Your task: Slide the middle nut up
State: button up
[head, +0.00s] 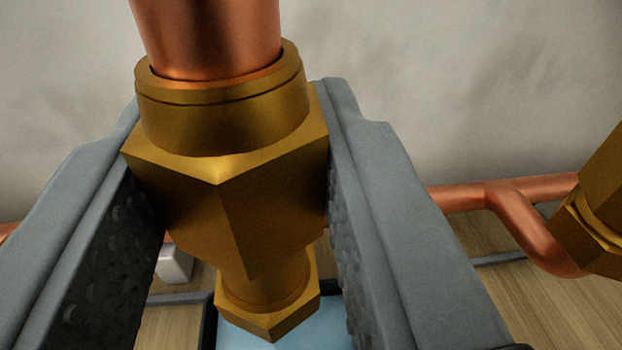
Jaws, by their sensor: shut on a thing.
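A brass nut (225,195) with hexagonal faces and a round collar sits around an upright copper pipe (208,38) in the head view. My gripper (240,200) has one grey finger on each side of the nut, and its textured pads press on the nut's flat sides. The gripper is shut on the nut. Below the nut a smaller brass hex fitting (268,300) shows. I cannot tell from this view whether the nut touches that fitting.
At the right edge stands another brass fitting (598,215), with a bent copper pipe (530,225) running to it. A pale wall (480,80) is behind. A light blue surface (290,330) with a dark rim and a wooden floor (510,295) lie below.

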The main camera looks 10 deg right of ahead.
jog(key=shift+r, duration=2.75)
jog(key=o, duration=0.9)
jog(key=shift+s, duration=0.1)
jog(key=shift+s, duration=3.45)
